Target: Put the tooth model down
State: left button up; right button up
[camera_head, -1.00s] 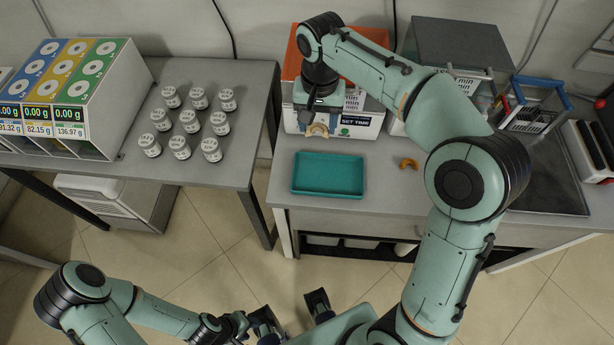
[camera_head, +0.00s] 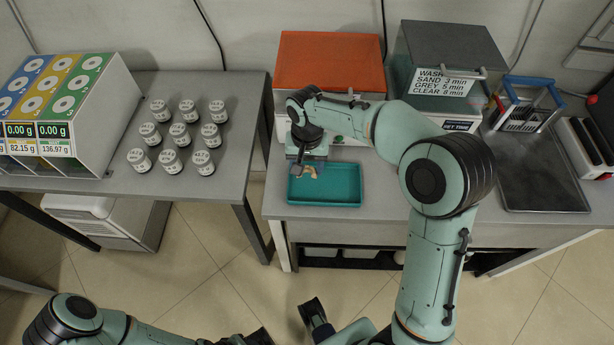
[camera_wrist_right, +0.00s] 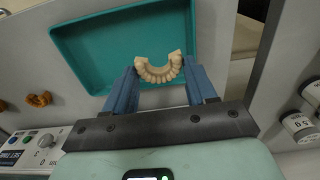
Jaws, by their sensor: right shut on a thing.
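The cream, arch-shaped tooth model (camera_wrist_right: 158,72) is between the blue fingertips of my right gripper (camera_wrist_right: 163,80), which is shut on it. In the head view the tooth model (camera_head: 311,172) and right gripper (camera_head: 306,165) are over the back part of the teal tray (camera_head: 338,202). In the wrist view the tray (camera_wrist_right: 85,60) lies beyond the model; I cannot tell whether the model touches its floor. My left gripper (camera_head: 260,338) is partly in view at the bottom edge, away from the tables; its jaw opening is unclear.
An orange-lidded machine (camera_head: 328,62) stands behind the tray, with a grey-lidded washer (camera_head: 450,55) to its right. Orange-brown arch pieces (camera_wrist_right: 38,100) lie beside the tray in the wrist view. Several white-lidded jars (camera_head: 180,135) stand on the left table.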

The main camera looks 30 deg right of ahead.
aim_at(307, 184)
jog(key=shift+f+b, duration=0.3)
jog(key=shift+f, duration=2.5)
jog(key=shift+f, duration=0.15)
jog(key=o, duration=0.7)
jog(key=shift+o, duration=0.2)
notch_tip(307, 184, up, 12)
jog(key=p, duration=0.1)
jog(key=shift+r+p, duration=0.2)
jog(key=shift+p, duration=0.1)
